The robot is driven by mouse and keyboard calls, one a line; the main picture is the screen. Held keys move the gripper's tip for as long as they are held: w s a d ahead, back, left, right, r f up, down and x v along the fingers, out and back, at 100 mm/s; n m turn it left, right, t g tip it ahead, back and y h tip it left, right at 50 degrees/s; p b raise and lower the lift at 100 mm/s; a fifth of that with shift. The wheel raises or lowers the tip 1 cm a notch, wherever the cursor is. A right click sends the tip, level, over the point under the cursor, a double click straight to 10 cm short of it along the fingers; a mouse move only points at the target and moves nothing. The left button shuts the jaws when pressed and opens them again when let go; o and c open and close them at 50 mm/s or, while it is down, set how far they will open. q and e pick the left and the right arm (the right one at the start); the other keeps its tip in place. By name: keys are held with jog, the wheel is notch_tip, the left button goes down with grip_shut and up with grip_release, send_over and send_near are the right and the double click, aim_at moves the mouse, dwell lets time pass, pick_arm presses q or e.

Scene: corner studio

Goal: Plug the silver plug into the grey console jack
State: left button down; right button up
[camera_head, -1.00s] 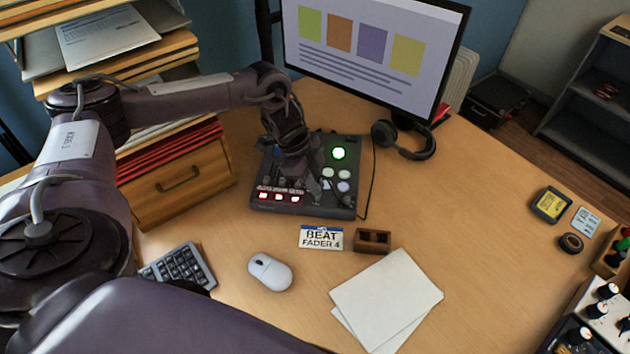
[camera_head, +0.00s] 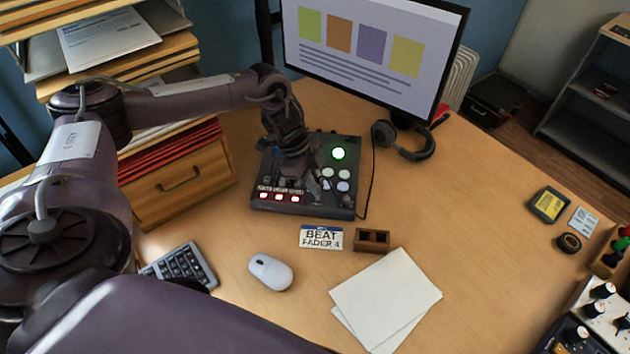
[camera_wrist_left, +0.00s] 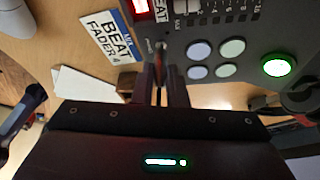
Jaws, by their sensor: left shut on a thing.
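The grey console (camera_head: 345,205) stands on the desk below the monitor, with lit red and green buttons; it also shows in the left wrist view (camera_wrist_left: 232,75). My left gripper (camera_head: 297,172) is low over the console in the head view. In the left wrist view its fingers (camera_wrist_left: 160,82) are shut on a thin piece, which I take for the silver plug (camera_wrist_left: 158,65). The plug's tip is close to a small round spot on the console face, which looks like the jack (camera_wrist_left: 162,46). The fingers mostly hide the plug, and I cannot tell whether its tip is in the jack.
A "BEAT FADER 4" card (camera_head: 321,237), a small brown block (camera_head: 372,240), a mouse (camera_head: 270,272) and white papers (camera_head: 385,300) lie in front of the console. Headphones (camera_head: 415,145) and a monitor (camera_head: 375,50) are behind.

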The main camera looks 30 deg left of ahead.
pick_arm(q)
jog(key=shift+f, duration=0.65)
dwell(0.5)
jog(key=c, duration=1.4)
grip_release()
jog(key=shift+o, duration=0.2)
jog(key=shift+r, duration=0.1)
jog(key=b+v, duration=0.1)
jog(key=v, duration=0.6)
jog(key=shift+r, duration=0.35)
jog(key=shift+a, duration=0.1)
